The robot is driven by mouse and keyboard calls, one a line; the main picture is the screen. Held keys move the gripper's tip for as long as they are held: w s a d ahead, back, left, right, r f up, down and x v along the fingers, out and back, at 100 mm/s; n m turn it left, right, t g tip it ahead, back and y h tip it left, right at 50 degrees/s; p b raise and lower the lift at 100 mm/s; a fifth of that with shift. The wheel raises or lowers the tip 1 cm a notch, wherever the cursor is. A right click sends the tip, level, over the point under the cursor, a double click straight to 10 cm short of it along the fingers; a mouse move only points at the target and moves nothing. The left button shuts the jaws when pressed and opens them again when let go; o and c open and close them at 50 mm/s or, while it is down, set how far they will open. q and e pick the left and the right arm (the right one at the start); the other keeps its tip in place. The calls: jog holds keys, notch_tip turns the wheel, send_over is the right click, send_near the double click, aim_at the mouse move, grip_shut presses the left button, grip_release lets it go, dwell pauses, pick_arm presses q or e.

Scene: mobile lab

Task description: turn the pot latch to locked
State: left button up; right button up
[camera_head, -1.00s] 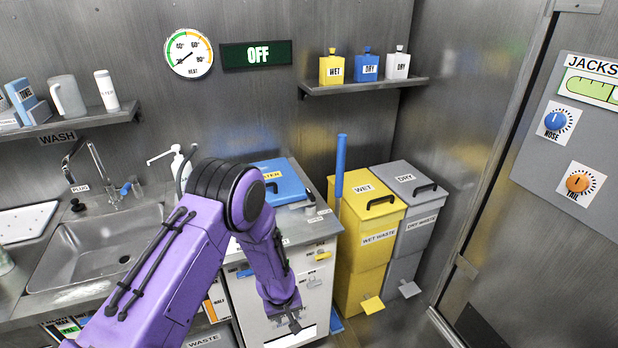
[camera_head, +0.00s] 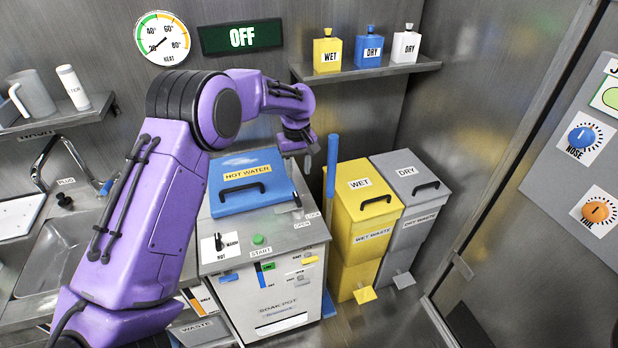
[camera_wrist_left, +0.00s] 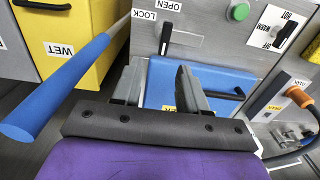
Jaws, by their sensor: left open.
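The soak pot (camera_head: 262,290) is a pale cabinet with a blue lid (camera_head: 222,197) marked HOT WATER. Its latch (camera_head: 297,200) is a small black lever on the top, right of the lid, near the OPEN and LOCK labels. In the left wrist view the latch (camera_wrist_left: 165,38) shows beyond my fingertips, its bar directed roughly toward the OPEN label (camera_wrist_left: 167,5), with the LOCK label (camera_wrist_left: 145,15) beside that. My left gripper (camera_head: 307,165) is above the lid's right back corner, jaws apart and empty. It also shows in the left wrist view (camera_wrist_left: 157,70), apart from the latch. My right gripper is out of view.
A blue pole (camera_head: 331,175) stands close to the right of my left gripper. The yellow wet bin (camera_head: 366,220) and grey dry bin (camera_head: 412,200) are beyond it. A shelf (camera_head: 365,70) with bottles is above. A green START button (camera_head: 258,239) is on the pot top.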

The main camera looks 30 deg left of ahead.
pick_arm(q)
jog(key=p, duration=0.2)
send_over(297, 197)
jog(key=s, duration=0.1)
notch_tip(297, 197, down, 6)
jog(key=shift+s+f, duration=0.1)
jog(key=f, duration=0.1)
jog(key=w+f, duration=0.1)
jog(key=f, duration=0.2)
jog(key=shift+w, duration=0.3)
jog(key=shift+s+r, duration=0.35)
jog(key=shift+c, duration=0.6)
jog(key=c, duration=0.5)
grip_shut()
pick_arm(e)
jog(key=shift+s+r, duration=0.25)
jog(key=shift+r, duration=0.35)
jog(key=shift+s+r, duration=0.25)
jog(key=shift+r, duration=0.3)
